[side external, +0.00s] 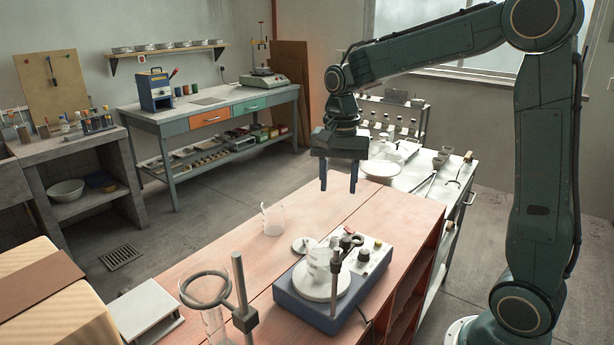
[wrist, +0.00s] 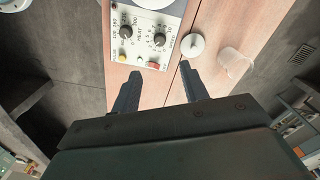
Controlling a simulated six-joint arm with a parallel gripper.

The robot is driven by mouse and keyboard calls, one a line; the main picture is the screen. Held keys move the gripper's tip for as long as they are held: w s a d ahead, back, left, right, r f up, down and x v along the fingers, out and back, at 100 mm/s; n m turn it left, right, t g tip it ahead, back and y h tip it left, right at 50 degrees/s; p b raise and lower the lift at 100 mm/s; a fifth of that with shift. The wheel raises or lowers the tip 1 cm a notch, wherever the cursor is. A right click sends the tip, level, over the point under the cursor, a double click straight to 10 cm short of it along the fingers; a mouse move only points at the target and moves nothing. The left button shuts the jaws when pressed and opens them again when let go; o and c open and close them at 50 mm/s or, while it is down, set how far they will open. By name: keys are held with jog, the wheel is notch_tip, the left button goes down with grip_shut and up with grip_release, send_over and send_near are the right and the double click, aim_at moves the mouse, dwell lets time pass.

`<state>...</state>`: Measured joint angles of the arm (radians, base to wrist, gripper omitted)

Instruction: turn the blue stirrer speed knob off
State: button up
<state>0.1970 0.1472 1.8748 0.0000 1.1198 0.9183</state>
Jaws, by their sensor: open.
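The stirrer (side external: 300,305) is a blue box with a white round plate and a pale control panel, on the red-brown bench top. In the wrist view its panel (wrist: 142,50) shows two dark round knobs. The speed knob (wrist: 160,40) is the right one, beside the SPEED lettering; the heat knob (wrist: 125,32) is to its left. Which way the speed pointer is turned is too small to tell. My gripper (side external: 338,188) points down, open and empty, above and behind the panel in the side view. In the wrist view my gripper (wrist: 160,70) has its fingers apart below the knobs, touching nothing.
A glass beaker (side external: 317,262) stands on the stirrer plate. A clamp rod (side external: 335,275) rises in front of it. A white lid (wrist: 193,45) and an empty beaker (wrist: 235,63) are beside the panel. A red switch (wrist: 153,66) and yellow button (wrist: 122,58) sit near the panel edge.

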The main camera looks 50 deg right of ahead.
notch_tip(320, 180, down, 14)
jog(key=shift+r, duration=0.15)
dwell(0.7)
grip_shut()
